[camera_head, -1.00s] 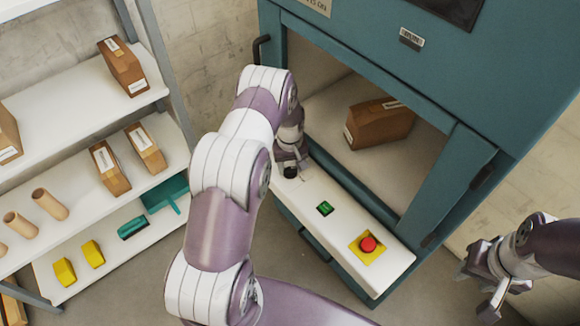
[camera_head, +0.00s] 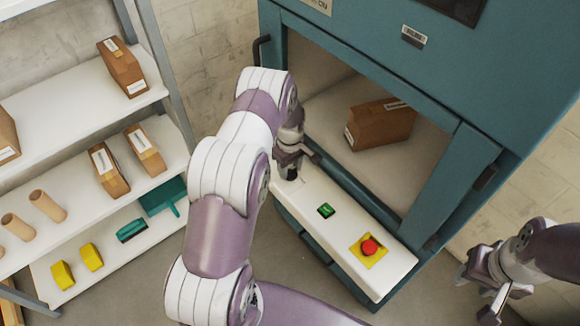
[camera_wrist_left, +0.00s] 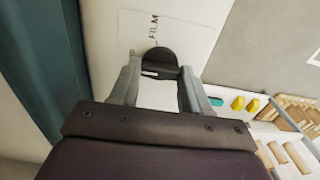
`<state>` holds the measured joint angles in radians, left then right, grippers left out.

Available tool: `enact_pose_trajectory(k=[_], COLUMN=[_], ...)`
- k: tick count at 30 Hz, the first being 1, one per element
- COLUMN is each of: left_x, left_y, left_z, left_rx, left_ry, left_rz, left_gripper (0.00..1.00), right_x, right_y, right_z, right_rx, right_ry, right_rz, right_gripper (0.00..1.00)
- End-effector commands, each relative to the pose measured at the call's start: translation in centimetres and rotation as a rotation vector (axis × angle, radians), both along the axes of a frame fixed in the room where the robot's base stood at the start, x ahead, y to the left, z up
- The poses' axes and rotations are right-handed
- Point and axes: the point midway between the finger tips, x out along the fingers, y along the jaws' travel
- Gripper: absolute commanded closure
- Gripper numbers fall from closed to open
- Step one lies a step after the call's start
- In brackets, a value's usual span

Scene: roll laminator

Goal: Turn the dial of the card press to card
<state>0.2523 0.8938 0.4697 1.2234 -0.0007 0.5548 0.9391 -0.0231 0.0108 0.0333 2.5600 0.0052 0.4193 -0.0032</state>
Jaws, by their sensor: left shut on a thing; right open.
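The card press (camera_head: 460,75) is a large teal machine with an open bay and a white control ledge (camera_head: 325,228) along its front. Its dial (camera_wrist_left: 158,58) is a black round knob with a white mark, on a white plate (camera_wrist_left: 118,35) with the word FILM near it in the left wrist view. No card label is readable. My left gripper (camera_wrist_left: 160,88) is shut on the dial, a grey finger on either side. In the head view the left gripper (camera_head: 290,172) is at the ledge's far left end and mostly hides the dial. My right gripper (camera_head: 478,293) is open and empty at the lower right.
A green button (camera_head: 326,210) and a red button on a yellow plate (camera_head: 369,247) are on the ledge, right of my left gripper. A brown box (camera_head: 380,124) is in the bay. A white shelf unit (camera_head: 60,115) with boxes stands left.

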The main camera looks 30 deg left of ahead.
Motion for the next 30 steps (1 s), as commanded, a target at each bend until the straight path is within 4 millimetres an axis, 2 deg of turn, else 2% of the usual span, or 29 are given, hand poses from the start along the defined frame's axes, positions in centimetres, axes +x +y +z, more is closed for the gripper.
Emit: enact_pose_trajectory(k=[10,11,12,13,23,26,30], left_x=[0.0,0.0,0.0,0.0,0.1,0.1,0.1], left_y=[-0.1,-0.1,-0.1,-0.1,0.0,0.0,0.0], left_z=[0.0,0.0,0.0,0.0,0.5,2.2,6.1], left_rx=[-0.001,-0.001,-0.001,-0.001,0.0,0.0,0.001], left_ry=[0.002,0.002,0.002,0.002,-0.001,-0.002,-0.006], left_rz=[0.005,0.005,0.005,0.004,0.003,0.003,0.003], left_gripper=[0.84,0.47,0.34,0.28,0.28,0.28,0.28], right_x=[0.0,0.0,0.0,0.0,0.0,0.0,0.0], right_y=[0.0,0.0,0.0,0.0,0.0,0.0,0.0], right_z=[0.0,0.0,0.0,0.0,0.0,-0.1,-0.3], right_rx=[0.0,0.0,0.0,0.0,0.0,0.0,0.0], right_ry=[0.0,0.0,0.0,0.0,0.0,0.0,0.0], right_rz=[0.0,0.0,0.0,0.0,0.0,0.0,0.0], right_gripper=[0.57,0.57,0.57,0.57,0.57,0.57,0.57])
